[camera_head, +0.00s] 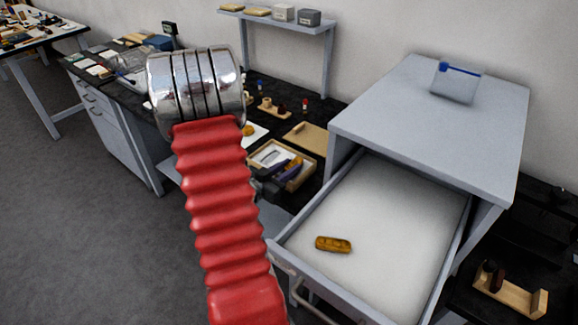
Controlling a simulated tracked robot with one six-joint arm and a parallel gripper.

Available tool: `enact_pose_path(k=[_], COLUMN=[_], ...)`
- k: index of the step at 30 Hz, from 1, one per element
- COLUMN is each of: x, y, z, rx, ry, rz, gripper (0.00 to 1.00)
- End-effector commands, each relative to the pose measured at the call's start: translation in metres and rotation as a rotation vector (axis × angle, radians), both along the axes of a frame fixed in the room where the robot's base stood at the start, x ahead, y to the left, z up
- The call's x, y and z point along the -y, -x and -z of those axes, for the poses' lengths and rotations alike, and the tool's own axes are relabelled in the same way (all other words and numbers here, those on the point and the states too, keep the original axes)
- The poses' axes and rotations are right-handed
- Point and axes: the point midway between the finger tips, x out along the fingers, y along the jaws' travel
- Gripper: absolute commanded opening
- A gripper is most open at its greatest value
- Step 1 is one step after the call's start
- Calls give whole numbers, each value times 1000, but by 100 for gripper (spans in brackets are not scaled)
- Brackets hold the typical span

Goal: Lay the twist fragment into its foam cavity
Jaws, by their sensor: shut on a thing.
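A small gold-brown, bumpy fragment (333,244) lies on the pale floor of the open drawer (375,222), towards its front left; I cannot tell whether it is the twist fragment. No foam cavity can be made out. My red, ribbed arm with its metal rings fills the left centre. Dark grey parts that look like my gripper (267,186) show just right of the arm, beside a shallow wooden tray (308,178) and left of the drawer. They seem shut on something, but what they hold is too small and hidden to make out.
The wooden tray holds pale and purple items. A wooden stand (510,292) is at the lower right. Most of the drawer floor is clear.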

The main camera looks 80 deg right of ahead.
Motion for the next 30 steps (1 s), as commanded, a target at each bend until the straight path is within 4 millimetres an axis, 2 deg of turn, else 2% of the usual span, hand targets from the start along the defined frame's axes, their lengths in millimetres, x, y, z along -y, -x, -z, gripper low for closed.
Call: enact_pose_path(k=[8,27,28,30], x=[0,-2,-2,-2], y=[0,0,0,1], z=[1,17,17,17], rx=[0,-1,-1,-1], ry=[0,-11,-11,-12], rz=[0,-1,-1,-1], gripper=[0,0,24,29])
